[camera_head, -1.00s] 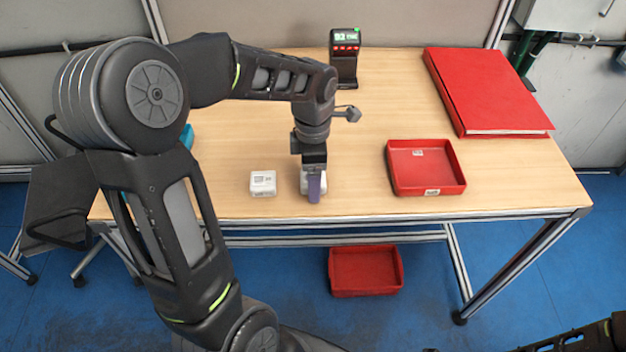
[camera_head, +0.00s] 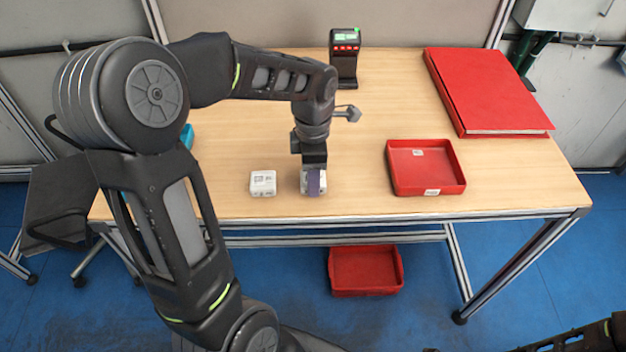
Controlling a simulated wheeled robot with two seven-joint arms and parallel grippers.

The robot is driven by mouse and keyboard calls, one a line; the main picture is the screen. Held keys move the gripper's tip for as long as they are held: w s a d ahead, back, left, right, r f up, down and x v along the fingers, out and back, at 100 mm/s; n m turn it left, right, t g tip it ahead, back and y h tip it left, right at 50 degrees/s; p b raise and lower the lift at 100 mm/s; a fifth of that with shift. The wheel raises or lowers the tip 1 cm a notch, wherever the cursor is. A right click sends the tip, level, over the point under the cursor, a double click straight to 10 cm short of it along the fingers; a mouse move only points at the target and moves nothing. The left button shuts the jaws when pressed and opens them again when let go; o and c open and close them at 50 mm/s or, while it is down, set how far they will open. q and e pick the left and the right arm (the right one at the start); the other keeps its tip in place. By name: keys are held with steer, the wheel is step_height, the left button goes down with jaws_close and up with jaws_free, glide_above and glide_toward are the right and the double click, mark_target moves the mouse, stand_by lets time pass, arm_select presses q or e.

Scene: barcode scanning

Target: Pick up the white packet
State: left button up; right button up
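My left gripper (camera_head: 314,182) points down at the front middle of the table. One purple-grey finger lies against the near side of a white packet (camera_head: 303,187). The packet shows on both sides of that finger, and the far finger is hidden behind it. The gripper looks shut on this packet, at or just above the table top; I cannot tell if it touches. A second white packet (camera_head: 263,183) with a printed label lies on the table just to the left, apart from the gripper. My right gripper is not visible; only part of that arm shows at the lower right corner.
A red tray (camera_head: 398,190) stands on the table (camera_head: 490,190) to the right. A black scanner (camera_head: 345,68) stands at the back, and a large red binder (camera_head: 480,85) lies at the back right. Another red bin (camera_head: 366,272) is below the table. A blue thing is partly hidden behind my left arm.

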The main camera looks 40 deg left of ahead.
arm_select(q)
steer(key=shift+c, duration=0.6)
steer(key=shift+r, duration=0.3)
step_height(320, 180, up, 10)
steer(key=b, duration=0.1)
steer(key=shift+f, duration=0.25)
